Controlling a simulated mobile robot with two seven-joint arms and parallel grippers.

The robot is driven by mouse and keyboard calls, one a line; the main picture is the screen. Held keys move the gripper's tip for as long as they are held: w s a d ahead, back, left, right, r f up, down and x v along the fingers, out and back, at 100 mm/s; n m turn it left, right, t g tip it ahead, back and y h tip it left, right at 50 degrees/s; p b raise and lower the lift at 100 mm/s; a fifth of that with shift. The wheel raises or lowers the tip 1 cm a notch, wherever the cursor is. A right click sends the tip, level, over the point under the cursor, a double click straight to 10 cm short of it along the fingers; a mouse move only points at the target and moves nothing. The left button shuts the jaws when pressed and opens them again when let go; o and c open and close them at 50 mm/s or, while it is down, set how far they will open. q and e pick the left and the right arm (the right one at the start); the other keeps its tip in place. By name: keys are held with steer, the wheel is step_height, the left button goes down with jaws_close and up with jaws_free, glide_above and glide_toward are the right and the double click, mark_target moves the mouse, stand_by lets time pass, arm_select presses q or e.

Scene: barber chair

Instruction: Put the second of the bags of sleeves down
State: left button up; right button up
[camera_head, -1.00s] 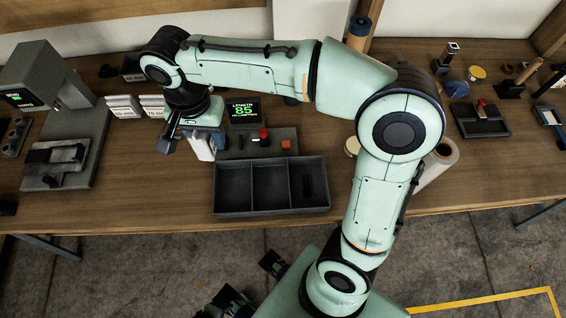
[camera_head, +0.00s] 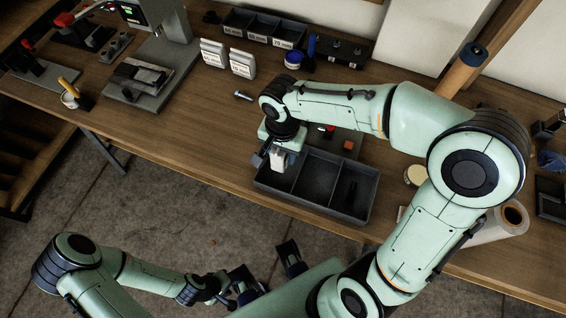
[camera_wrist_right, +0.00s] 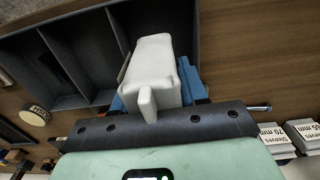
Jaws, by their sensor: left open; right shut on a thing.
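My right gripper (camera_head: 277,155) is shut on a white bag of sleeves (camera_head: 279,156) and holds it at the back left corner of the three-part dark tray (camera_head: 312,205). In the right wrist view the white bag (camera_wrist_right: 152,62) sits between the blue fingers, with the tray (camera_wrist_right: 62,62) beside it. Its label is hidden. Two other white bags stand upright side by side farther back, one on the left (camera_head: 213,53) and one on the right (camera_head: 242,64). My left gripper (camera_head: 268,272) is open and empty, low in front of the table.
Labelled dark bins (camera_head: 264,27) stand at the back behind the two bags. A grey machine (camera_head: 160,50) stands left of the bags. A small metal piece (camera_head: 243,96) lies on otherwise bare wood between bags and tray.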

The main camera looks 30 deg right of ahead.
steer(key=shift+f+b, duration=0.4)
steer(key=shift+f, duration=2.8)
steer(key=shift+f, duration=0.2)
steer(key=o, duration=0.9)
steer(key=shift+c, duration=0.2)
steer(key=shift+r, duration=0.6)
step_height(320, 180, up, 11)
steer(key=shift+r+p, duration=0.15)
steer(key=shift+p, duration=0.8)
